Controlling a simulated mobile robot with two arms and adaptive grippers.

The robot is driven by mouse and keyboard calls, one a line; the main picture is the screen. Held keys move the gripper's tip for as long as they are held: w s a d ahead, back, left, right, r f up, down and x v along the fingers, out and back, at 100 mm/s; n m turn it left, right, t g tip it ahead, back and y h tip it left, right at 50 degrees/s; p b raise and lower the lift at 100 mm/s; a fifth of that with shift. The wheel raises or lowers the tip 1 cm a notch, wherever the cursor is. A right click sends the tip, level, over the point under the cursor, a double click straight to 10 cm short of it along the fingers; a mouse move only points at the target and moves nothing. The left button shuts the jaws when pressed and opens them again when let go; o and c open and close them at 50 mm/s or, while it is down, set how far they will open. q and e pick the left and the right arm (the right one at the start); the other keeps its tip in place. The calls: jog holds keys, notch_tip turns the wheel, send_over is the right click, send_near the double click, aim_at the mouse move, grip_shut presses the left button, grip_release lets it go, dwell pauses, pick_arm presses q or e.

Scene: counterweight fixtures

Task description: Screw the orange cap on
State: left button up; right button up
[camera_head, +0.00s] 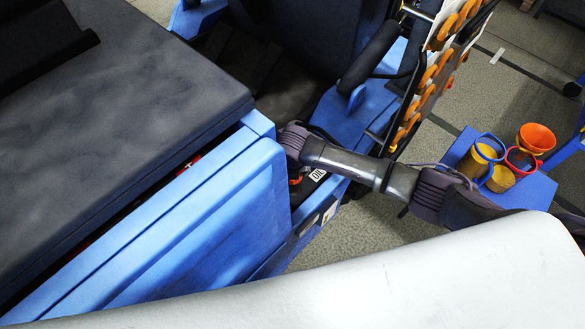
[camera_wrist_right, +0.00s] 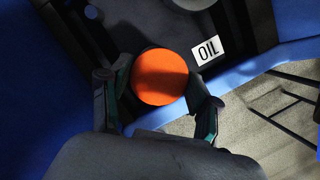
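In the right wrist view the round orange cap (camera_wrist_right: 159,77) sits between the two fingers of my right gripper (camera_wrist_right: 157,95). The dark finger pads appear to meet the cap on both sides. A white OIL label (camera_wrist_right: 207,50) is just up and right of it. Whether the cap is seated on an opening beneath cannot be seen. In the head view my right arm reaches in from the right, and its wrist hides most of the gripper and cap. A bit of orange (camera_head: 295,181) shows below the wrist, beside the OIL label (camera_head: 317,174). My left gripper is not in view.
A blue machine body (camera_head: 215,225) with a dark padded top (camera_head: 110,110) fills the left. A rack with orange rings (camera_head: 432,75) stands behind my arm. A blue tray (camera_head: 525,195) at right holds an orange funnel (camera_head: 537,137) and rimmed containers (camera_head: 482,158).

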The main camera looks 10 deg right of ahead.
jog(key=o, duration=0.4)
jog(key=shift+v, duration=4)
jog(key=shift+r, duration=0.15)
